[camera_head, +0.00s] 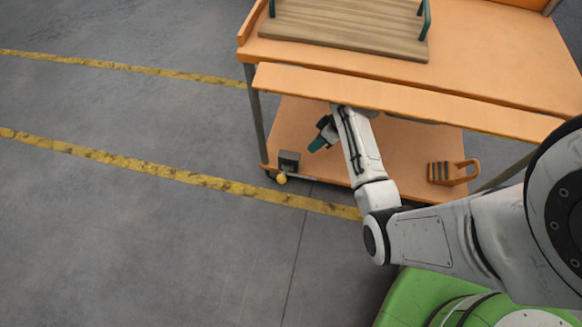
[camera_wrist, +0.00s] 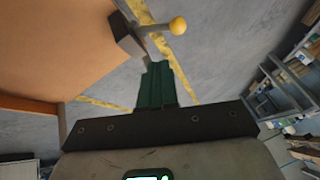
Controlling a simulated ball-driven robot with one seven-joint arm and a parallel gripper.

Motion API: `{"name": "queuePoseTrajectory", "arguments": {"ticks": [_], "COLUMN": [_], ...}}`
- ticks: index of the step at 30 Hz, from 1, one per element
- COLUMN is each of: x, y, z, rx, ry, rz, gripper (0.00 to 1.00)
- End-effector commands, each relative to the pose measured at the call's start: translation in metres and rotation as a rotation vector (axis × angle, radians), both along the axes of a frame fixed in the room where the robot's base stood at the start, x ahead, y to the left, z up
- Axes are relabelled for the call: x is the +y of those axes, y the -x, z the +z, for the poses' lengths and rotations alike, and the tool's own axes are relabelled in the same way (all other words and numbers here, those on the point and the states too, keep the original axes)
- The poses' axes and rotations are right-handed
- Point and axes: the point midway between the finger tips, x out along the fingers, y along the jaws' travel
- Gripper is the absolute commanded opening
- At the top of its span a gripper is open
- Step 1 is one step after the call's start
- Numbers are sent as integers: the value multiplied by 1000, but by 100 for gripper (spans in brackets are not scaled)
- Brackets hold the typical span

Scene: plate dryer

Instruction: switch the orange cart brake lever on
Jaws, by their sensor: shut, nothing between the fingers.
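The orange cart (camera_head: 500,60) has an upper deck and a lower shelf (camera_head: 285,120). The brake lever (camera_head: 282,178) is a short rod with a yellow ball knob, beside a dark box (camera_head: 289,158) at the lower shelf's front left corner. In the wrist view the yellow knob (camera_wrist: 178,25) and its grey rod stand out from the dark box (camera_wrist: 126,30), just beyond the fingertips. My gripper (camera_head: 317,145) has dark green fingers and is over the lower shelf, right of and apart from the lever. In the wrist view my gripper (camera_wrist: 158,67) is shut and empty.
A slatted wooden board (camera_head: 345,30) with green handles lies on the upper deck. An orange item with dark slots (camera_head: 453,172) is on the lower shelf at right. Yellow lines (camera_head: 150,165) cross the clear grey floor at left. Shelving (camera_wrist: 290,90) shows in the wrist view.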

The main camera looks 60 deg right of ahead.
Motion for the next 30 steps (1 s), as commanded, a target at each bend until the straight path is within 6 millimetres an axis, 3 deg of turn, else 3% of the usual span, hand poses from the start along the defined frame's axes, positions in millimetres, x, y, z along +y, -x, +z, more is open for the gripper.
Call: {"name": "queuePoseTrajectory", "arguments": {"ticks": [8,22,30], "x": [5,34,61], "y": [-6,-42,-47], "z": [-15,-91,-106], "rx": [1,1,1], "ry": [-3,-2,-1], "rz": [2,1,2], "gripper": [0,0,0]}}
